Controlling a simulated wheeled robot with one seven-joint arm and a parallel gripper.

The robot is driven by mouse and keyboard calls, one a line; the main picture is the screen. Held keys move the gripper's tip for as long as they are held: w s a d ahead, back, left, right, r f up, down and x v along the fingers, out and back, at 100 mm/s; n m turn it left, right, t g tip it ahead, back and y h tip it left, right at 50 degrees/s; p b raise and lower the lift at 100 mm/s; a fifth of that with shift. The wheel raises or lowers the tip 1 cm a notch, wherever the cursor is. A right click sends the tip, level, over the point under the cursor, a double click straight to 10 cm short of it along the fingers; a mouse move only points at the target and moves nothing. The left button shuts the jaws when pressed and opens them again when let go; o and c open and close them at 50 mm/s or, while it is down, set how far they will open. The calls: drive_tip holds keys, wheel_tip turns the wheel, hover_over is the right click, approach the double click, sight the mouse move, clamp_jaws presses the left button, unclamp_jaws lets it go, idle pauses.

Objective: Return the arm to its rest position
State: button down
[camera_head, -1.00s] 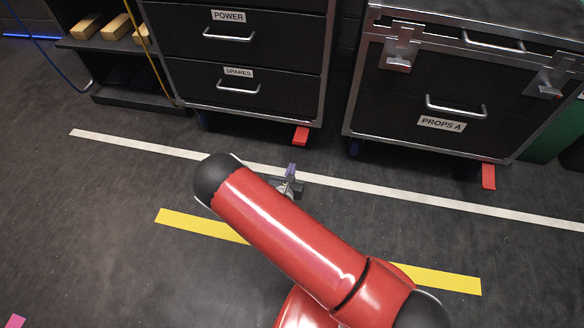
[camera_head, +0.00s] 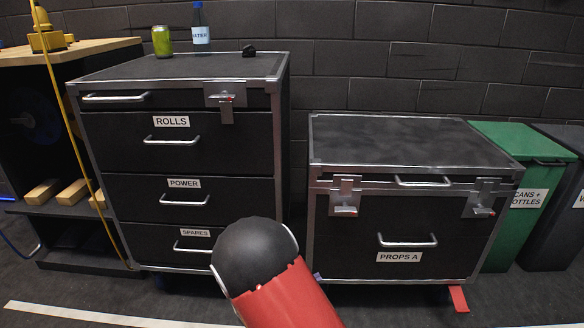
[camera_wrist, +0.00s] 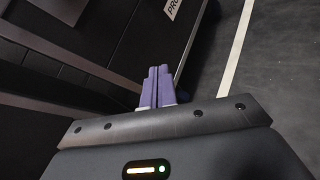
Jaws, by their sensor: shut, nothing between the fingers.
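My gripper (camera_wrist: 157,86) shows in the wrist view with its two purple fingers together and nothing between them. The fingers point toward a dark case with a white label and the floor beside it. In the head view my red arm with its black rounded joint rises from the bottom middle, in front of the drawer cabinet (camera_head: 140,190). The gripper is almost wholly hidden there behind the arm. Only a small purple bit shows at the arm's right edge.
A lidded case marked PROPS A (camera_head: 365,240) stands right of the cabinet. A green bin (camera_head: 505,215) is farther right. A green can (camera_head: 162,42) and a water bottle (camera_head: 200,28) stand on the cabinet. White tape (camera_head: 80,314) crosses the floor.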

drive_tip(key=s+d+r+m+g+y+p, duration=0.1)
drive_tip(key=s+d+r+m+g+y, duration=0.2)
drive_tip(key=s+d+r+m+g, duration=0.8)
drive_tip(key=s+a+r+m+t+y+p, duration=0.1)
drive_tip(key=s+r+m+t+y, duration=0.6)
drive_tip(key=s+r, duration=0.8)
drive_tip(key=m, duration=0.2)
drive_tip(key=shift+s+m+p, duration=0.3)
drive_tip(key=shift+s+p, duration=0.05)
drive_tip(key=shift+s, duration=0.05)
